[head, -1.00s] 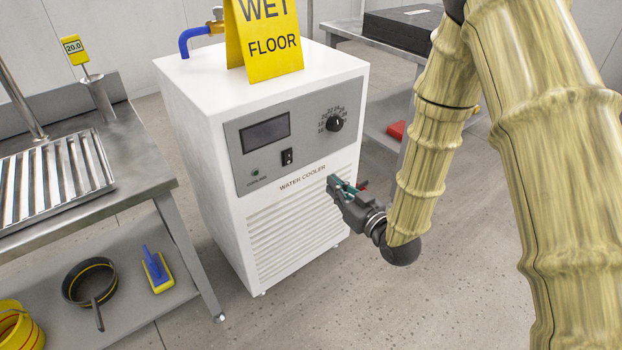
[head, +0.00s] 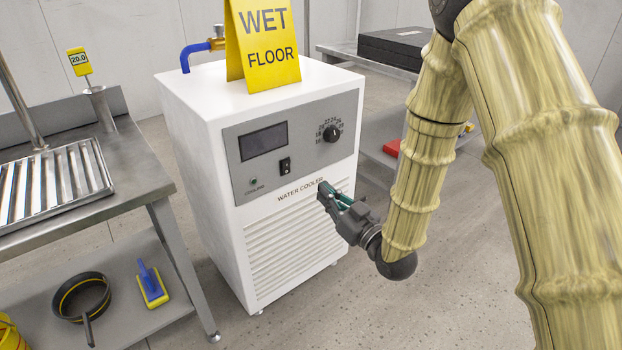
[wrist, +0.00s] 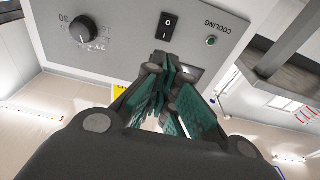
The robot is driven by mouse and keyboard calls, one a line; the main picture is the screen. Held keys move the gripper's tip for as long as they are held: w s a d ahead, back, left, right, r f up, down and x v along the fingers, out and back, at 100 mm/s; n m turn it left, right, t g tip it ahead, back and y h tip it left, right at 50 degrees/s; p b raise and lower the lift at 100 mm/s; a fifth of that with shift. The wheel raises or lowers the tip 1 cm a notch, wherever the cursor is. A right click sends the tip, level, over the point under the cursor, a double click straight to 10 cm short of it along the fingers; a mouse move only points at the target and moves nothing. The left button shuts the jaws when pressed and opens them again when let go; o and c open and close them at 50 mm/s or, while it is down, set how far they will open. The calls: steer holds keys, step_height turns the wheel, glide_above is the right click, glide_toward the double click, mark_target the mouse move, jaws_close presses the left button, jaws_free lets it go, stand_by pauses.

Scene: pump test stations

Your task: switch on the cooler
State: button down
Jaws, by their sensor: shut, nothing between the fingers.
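The white water cooler (head: 190,130) stands on the floor in the middle of the head view. Its grey panel carries a dark, blank display (head: 263,141), a black rocker switch (head: 285,166), a round dial (head: 331,134) and a small green cooling lamp (head: 253,182). My gripper (head: 323,190) is shut and empty in front of the cooler's lettering, below and right of the switch. In the wrist view, which is turned over, the fingertips (wrist: 168,68) point toward the panel, close to the rocker switch (wrist: 167,26). The gap to the panel is hard to judge.
A yellow wet floor sign (head: 263,45) stands on top of the cooler, in front of a blue hose (head: 192,52). A steel bench (head: 120,205) is at the left, with a pan and brush on its lower shelf. Open floor lies at the front right.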

mark_target(286, 168)
steer(key=b+x, duration=0.3)
steer(key=x, duration=1)
steer(key=shift+w+a, duration=0.15)
steer(key=shift+w, duration=0.05)
